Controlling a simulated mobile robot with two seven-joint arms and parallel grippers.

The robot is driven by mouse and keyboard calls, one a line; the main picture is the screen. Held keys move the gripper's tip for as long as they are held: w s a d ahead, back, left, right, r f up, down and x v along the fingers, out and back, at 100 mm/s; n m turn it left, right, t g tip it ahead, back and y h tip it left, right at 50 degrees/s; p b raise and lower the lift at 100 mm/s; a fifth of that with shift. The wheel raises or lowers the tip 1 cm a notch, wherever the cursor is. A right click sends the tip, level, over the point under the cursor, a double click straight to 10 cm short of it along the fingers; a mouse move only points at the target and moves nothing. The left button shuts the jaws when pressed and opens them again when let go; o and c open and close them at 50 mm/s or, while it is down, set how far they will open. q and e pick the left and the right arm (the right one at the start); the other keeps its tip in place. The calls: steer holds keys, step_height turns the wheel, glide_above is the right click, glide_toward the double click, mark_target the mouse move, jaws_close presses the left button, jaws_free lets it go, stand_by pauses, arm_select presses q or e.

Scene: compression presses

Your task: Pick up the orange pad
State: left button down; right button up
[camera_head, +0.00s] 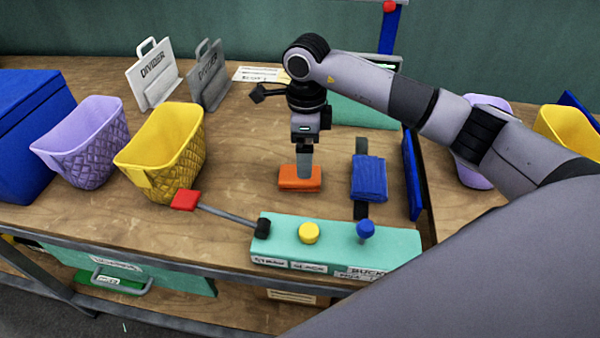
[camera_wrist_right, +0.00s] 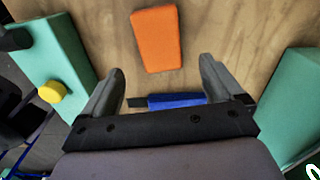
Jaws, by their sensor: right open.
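The orange pad (camera_head: 300,184) lies flat on the wooden table, in front of my right arm in the middle of the head view. It also shows in the right wrist view (camera_wrist_right: 156,38), whole and upper centre, just beyond the open fingers. My right gripper (camera_head: 306,172) points down over the pad, and its fingers overlap the pad's back edge in the head view. In the right wrist view the gripper (camera_wrist_right: 163,68) has its fingers spread wide with nothing between them. I cannot tell the exact height above the pad. My left gripper is not in view.
A folded blue pad (camera_head: 369,178) lies right of the orange pad. A teal press base (camera_head: 330,243) with a red-tipped lever (camera_head: 225,213) stands in front. Yellow (camera_head: 165,150) and purple (camera_head: 85,143) baskets and dividers (camera_head: 152,75) stand left. Bare table lies left of the pad.

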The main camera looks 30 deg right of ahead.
mark_target(289, 181)
steer(key=f, duration=0.3)
steer(key=f+p, duration=0.1)
steer(key=f, duration=0.2)
steer(key=shift+s+d+f, duration=0.1)
steer(key=shift+d+f, duration=0.1)
steer(key=shift+f, duration=0.05)
steer(key=c, duration=1.1)
